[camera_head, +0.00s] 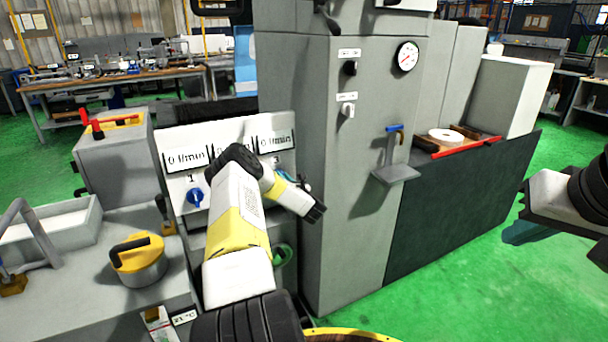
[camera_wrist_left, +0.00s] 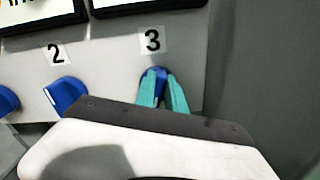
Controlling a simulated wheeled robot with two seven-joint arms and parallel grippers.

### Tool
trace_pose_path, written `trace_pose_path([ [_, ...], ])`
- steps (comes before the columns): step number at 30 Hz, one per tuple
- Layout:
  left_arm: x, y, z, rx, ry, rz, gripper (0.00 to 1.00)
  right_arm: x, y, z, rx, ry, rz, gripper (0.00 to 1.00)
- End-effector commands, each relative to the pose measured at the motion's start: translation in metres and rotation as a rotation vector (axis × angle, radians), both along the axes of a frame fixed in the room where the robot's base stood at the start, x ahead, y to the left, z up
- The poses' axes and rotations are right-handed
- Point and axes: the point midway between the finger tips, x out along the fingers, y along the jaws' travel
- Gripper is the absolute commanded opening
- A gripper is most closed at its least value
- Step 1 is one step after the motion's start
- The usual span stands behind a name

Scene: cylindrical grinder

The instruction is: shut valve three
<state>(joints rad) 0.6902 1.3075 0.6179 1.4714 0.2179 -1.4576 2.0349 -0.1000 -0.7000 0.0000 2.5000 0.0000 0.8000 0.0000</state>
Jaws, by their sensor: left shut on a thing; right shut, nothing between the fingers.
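Valve three is a blue knob (camera_wrist_left: 157,72) under the label "3" (camera_wrist_left: 152,41) on a grey panel, in the left wrist view. My left gripper (camera_wrist_left: 163,92) is shut on this knob, with a teal finger on either side of it. In the head view my left arm hides most of the knob and the gripper (camera_head: 279,182). The display above valve three (camera_head: 275,141) reads 0 l/min. My right gripper (camera_head: 522,230) is at the right edge of the head view, shut and empty, away from the panel.
Valve two (camera_wrist_left: 66,94) is a blue knob just left of valve three; valve one (camera_head: 195,197) is further left. The tall grey cabinet (camera_head: 330,200) stands close on the right of the panel. A yellow-lidded pot (camera_head: 138,262) stands on the left bench. Green floor is free at right.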

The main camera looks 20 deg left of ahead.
Motion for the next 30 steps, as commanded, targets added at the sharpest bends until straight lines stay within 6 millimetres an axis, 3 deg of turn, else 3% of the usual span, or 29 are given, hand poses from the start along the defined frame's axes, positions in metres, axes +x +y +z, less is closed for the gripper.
trace_pose_path([
  [30, 0.010, -0.009, -0.012, 0.627, 0.731, -0.002, 0.00, 0.000, 0.000, 0.000, 0.000, 0.000, 0.000, 0.00],
])
